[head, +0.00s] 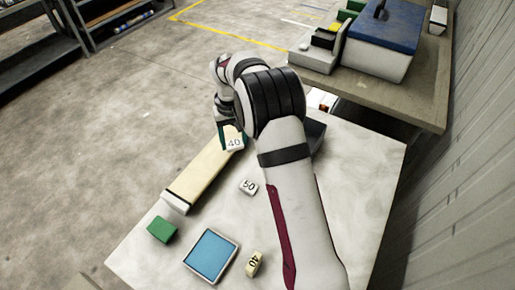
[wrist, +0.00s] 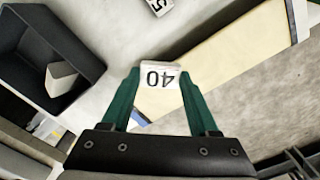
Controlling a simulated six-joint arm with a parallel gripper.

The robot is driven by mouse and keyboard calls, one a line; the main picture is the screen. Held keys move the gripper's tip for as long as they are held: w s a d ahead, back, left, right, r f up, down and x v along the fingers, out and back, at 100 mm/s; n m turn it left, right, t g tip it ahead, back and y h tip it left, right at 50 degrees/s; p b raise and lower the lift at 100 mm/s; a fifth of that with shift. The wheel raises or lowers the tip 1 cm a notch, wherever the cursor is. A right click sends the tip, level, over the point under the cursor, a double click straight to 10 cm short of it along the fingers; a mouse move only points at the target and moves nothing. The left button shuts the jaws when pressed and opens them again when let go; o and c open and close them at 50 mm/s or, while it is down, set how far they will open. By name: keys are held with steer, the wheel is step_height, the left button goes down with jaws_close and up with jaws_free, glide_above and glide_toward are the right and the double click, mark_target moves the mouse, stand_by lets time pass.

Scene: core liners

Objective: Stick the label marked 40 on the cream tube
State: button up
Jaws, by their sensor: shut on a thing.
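My gripper (head: 232,138) has green fingers, which also show in the wrist view (wrist: 160,92). It is shut on a white label block marked 40 (wrist: 160,75), whose number also shows in the head view (head: 234,144). The cream tube (head: 205,171) lies slantwise along the table's left edge, with a white band at its near end. In the wrist view the tube (wrist: 235,48) runs behind the held block. The block is over the tube's far part; I cannot tell whether they touch.
A white block marked 50 (head: 248,186) lies right of the tube. A yellowish block marked 40 (head: 255,263), a blue-topped tray (head: 211,256) and a green block (head: 161,230) are nearer. A dark open bin (wrist: 88,62) holds a pale block (wrist: 61,79).

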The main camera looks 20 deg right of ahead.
steer(key=a+r+n, duration=0.3)
steer(key=a+n, duration=0.4)
steer(key=n, duration=0.1)
glide_above(211, 158)
steer(key=shift+a+f, duration=0.1)
steer(key=shift+f, duration=2.3)
steer(key=shift+f, duration=1.2)
steer(key=o, duration=1.3)
steer(key=shift+o, duration=0.2)
step_height(211, 158, up, 7)
